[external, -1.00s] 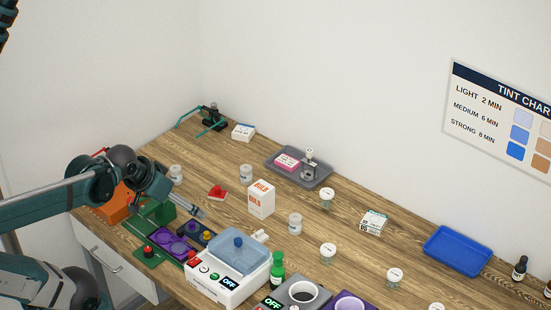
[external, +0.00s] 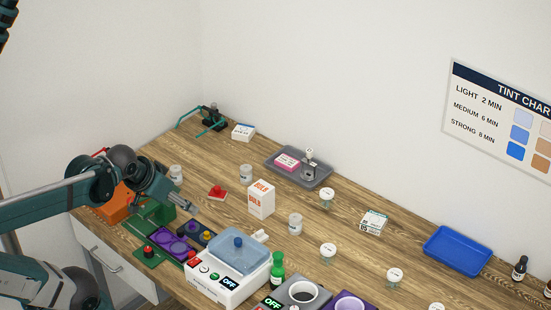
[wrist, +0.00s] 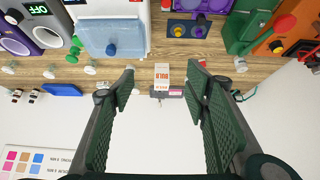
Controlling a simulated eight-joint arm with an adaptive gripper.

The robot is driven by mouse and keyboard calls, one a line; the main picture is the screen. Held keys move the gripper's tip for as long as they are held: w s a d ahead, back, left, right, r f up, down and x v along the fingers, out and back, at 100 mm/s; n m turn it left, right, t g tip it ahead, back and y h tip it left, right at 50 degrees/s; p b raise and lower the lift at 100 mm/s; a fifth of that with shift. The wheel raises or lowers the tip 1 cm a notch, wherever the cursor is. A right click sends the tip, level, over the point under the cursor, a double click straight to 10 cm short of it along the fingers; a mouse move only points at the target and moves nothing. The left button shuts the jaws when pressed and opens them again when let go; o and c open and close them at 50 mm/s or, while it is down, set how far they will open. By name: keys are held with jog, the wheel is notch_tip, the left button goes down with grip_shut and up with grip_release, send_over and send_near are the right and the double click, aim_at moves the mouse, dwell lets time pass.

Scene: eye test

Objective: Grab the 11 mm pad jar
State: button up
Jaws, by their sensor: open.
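Several small jars stand on the wooden table, and their labels are too small to read, so I cannot tell which is the 11 mm pad jar. In the external view there is a jar (external: 176,173) behind my arm, a jar (external: 246,173) at the back, a jar (external: 295,224) right of the white box, and more jars (external: 327,197) (external: 328,252) (external: 394,276) to the right. My gripper (external: 190,206) is open above the left part of the table, apart from the jars. In the wrist view my gripper (wrist: 162,77) has widely spread fingers with nothing between them.
A white BOLD box (external: 261,199) stands mid-table near a red object (external: 217,192). A white machine with a blue lid (external: 239,252), a green bottle (external: 278,270) and purple trays (external: 172,244) fill the front. A grey tray (external: 323,181) and blue tray (external: 458,251) lie behind.

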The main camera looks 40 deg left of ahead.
jog(key=w+d+r+n+g+p, duration=0.1)
jog(key=w+r+n, duration=0.2)
jog(key=w, duration=0.4)
jog(key=w+d+r+n+g+p, duration=0.1)
jog(key=w+r+n, duration=0.15)
jog(key=w, duration=0.45)
jog(key=n+g+p, duration=0.5)
jog(key=n, duration=0.8)
send_over(327, 192)
jog(key=f, duration=2.1)
jog(key=shift+s+a, duration=0.2)
jog(key=shift+a, duration=0.05)
jog(key=shift+w+d+f, duration=0.15)
jog(key=shift+w+f, duration=0.05)
jog(key=shift+f, duration=0.25)
jog(key=shift+f, duration=0.1)
